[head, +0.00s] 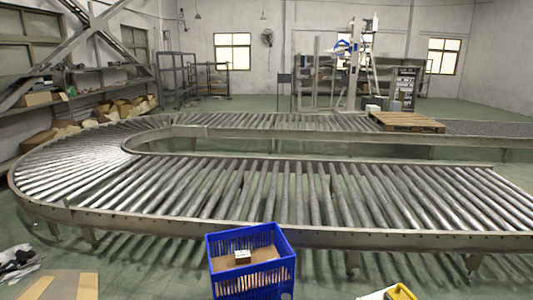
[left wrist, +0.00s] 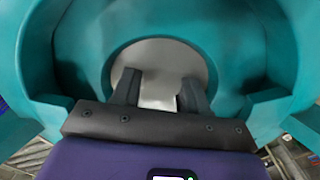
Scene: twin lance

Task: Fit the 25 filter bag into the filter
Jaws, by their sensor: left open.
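My left gripper (left wrist: 160,88) shows in the left wrist view, its two dark fingers apart with a clear gap and nothing between them. Behind the fingers is a large teal rounded shape with a pale grey disc in its middle; I cannot tell what it is. In the head view I see neither gripper. I cannot make out a filter bag or a filter there for certain. A small white item (head: 242,257) with a dark mark lies on brown cardboard in a blue crate (head: 268,284); I cannot tell what it is.
A curved roller conveyor (head: 290,195) spans the head view, its rollers bare in front. A wooden pallet (head: 407,122) sits on its far run. Flat cardboard (head: 62,285) lies at the lower left; a yellow and white object (head: 400,292) shows at the bottom edge. Shelves with boxes line the left.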

